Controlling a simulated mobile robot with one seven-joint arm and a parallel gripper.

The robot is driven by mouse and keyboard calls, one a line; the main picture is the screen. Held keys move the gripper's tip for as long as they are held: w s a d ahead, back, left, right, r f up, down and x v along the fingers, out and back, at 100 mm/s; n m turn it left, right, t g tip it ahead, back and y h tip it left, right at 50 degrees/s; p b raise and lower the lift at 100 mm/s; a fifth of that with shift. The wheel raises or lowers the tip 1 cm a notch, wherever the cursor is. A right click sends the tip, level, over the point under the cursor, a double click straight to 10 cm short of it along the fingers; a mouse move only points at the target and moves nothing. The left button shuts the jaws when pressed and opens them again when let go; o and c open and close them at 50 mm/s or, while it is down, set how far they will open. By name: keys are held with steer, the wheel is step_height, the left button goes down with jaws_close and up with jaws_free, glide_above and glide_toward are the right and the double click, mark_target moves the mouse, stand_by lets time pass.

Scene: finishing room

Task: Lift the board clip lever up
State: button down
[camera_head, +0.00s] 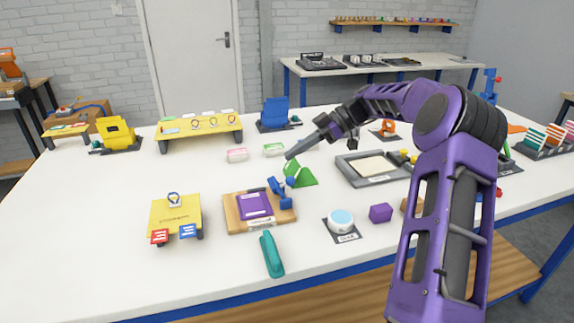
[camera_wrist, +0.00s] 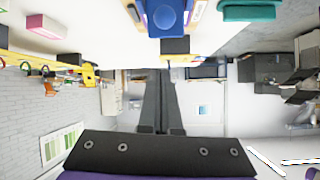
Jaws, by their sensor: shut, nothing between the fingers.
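The wooden board (camera_head: 232,221) lies flat on the white table, with a purple sheet (camera_head: 253,206) on it. A blue clip lever (camera_head: 277,186) stands tilted at the board's right side. A blue part of the clip also shows at the top of the wrist view (camera_wrist: 168,18), cut off by the frame edge. My gripper (camera_head: 291,155) is above and beyond the clip in the head view, over the green wedge, apart from the lever. Its two dark fingers (camera_wrist: 161,73) are together in the wrist view, and nothing is between them.
A green wedge (camera_head: 302,175) stands just behind the clip. A teal handle-like object (camera_head: 271,254) lies in front of the board. A yellow board (camera_head: 176,215) is to the left, and a white-and-blue round device (camera_head: 341,221) and purple cube (camera_head: 380,212) are to the right.

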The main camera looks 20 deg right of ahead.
steer(key=shift+r+v, duration=0.15)
steer(key=shift+v, duration=0.95)
steer(key=shift+r+v, duration=0.15)
steer(key=shift+v, duration=0.95)
steer(key=shift+a, duration=0.15)
